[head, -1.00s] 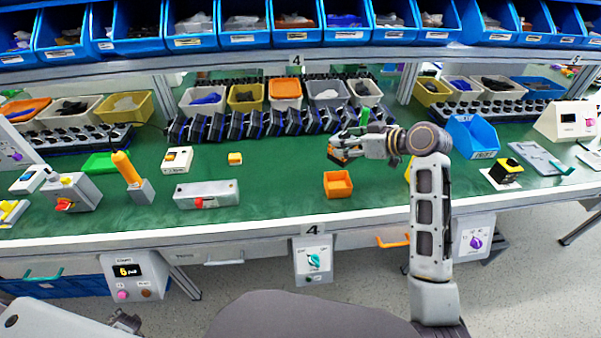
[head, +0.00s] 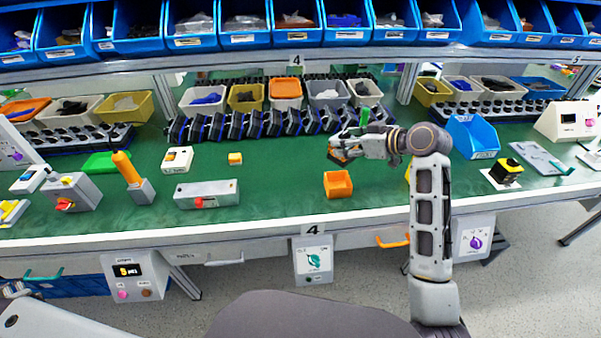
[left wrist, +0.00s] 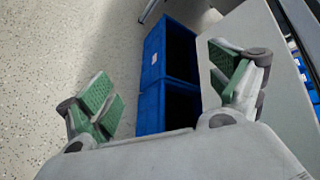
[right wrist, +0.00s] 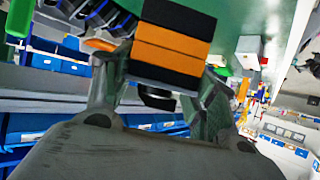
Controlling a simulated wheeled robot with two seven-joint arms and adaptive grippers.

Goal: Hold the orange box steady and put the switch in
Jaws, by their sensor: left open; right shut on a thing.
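The open orange box (head: 338,184) stands on the green mat near the front edge of the table. My right gripper (head: 343,146) is shut on the black-and-orange switch (head: 338,158) and holds it above and just behind the box, apart from it. In the right wrist view, the switch (right wrist: 172,42) shows black and orange bands between the fingers. My left gripper (head: 16,291) is at the lower left, in front of the table and far from the box. In the left wrist view its fingers (left wrist: 163,82) are spread and empty.
A small yellow-orange block (head: 235,159), a grey switch box (head: 206,194) and an orange-handled device (head: 127,168) stand left of the orange box. A blue bin (head: 472,136) stands to the right. Blue crates (left wrist: 165,75) lie below my left gripper. The mat around the box is clear.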

